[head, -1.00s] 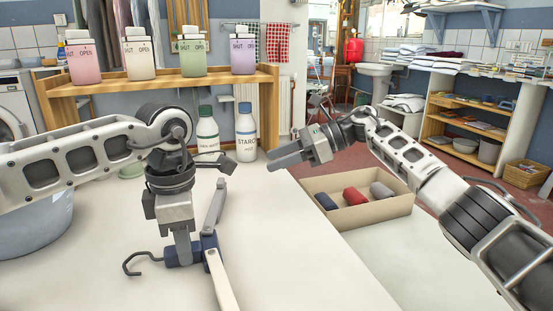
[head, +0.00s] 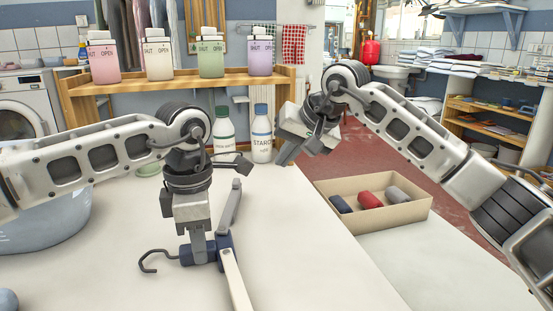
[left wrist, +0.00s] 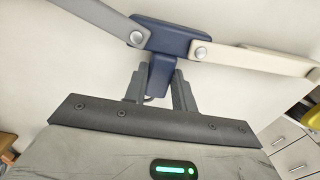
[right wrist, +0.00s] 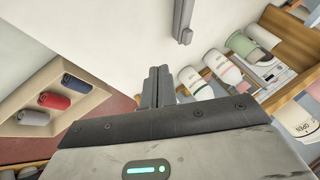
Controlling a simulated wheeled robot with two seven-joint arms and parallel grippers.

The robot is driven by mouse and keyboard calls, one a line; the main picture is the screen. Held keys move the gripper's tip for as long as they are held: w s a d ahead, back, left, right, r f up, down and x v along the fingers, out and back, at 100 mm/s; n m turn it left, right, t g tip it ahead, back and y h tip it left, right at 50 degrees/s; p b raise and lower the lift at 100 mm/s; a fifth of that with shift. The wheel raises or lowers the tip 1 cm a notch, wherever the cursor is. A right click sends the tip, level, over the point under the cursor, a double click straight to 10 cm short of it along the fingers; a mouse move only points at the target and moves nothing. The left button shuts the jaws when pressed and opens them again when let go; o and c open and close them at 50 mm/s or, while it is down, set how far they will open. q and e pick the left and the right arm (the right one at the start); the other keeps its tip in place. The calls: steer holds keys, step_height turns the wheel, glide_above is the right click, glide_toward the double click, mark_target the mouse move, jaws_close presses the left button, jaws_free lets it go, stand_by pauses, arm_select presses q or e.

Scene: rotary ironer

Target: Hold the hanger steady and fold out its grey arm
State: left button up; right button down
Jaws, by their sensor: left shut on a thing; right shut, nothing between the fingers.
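The hanger lies on the white table, with a blue hub (head: 222,249), a dark hook (head: 150,264) to the left, a grey arm (head: 229,208) pointing away from me and a cream arm (head: 237,282) pointing towards me. My left gripper (head: 198,248) is shut on the hub's blue stem; the left wrist view shows the stem (left wrist: 160,76) between the fingers. My right gripper (head: 284,156) is shut and empty, above the table to the right of the grey arm and apart from it. The grey arm's end (right wrist: 183,25) shows ahead of its fingers in the right wrist view.
A cardboard box (head: 400,215) with dark, red and grey rolls stands at the right. Two white bottles (head: 262,138) stand behind the hanger, below a wooden shelf (head: 180,83) with several coloured bottles. A blue basin (head: 45,228) is at the left. The table between hanger and box is clear.

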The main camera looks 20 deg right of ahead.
mark_target(235, 181)
steer(key=x, duration=0.7)
steer(key=shift+a+f, duration=0.15)
steer(key=shift+f, duration=0.1)
steer(key=a, duration=0.1)
steer(key=w+a, duration=0.1)
steer(key=a, duration=0.1)
steer(key=shift+w, duration=0.15)
steer(key=shift+w+a, duration=0.1)
steer(key=shift+a, duration=0.3)
steer(key=a, duration=0.1)
steer(key=w+a, duration=0.1)
steer(key=a, duration=0.1)
steer(key=shift+w+a, duration=0.2)
steer(key=shift+a, duration=0.05)
steer(key=shift+d+f, duration=0.1)
steer(key=shift+d, duration=0.05)
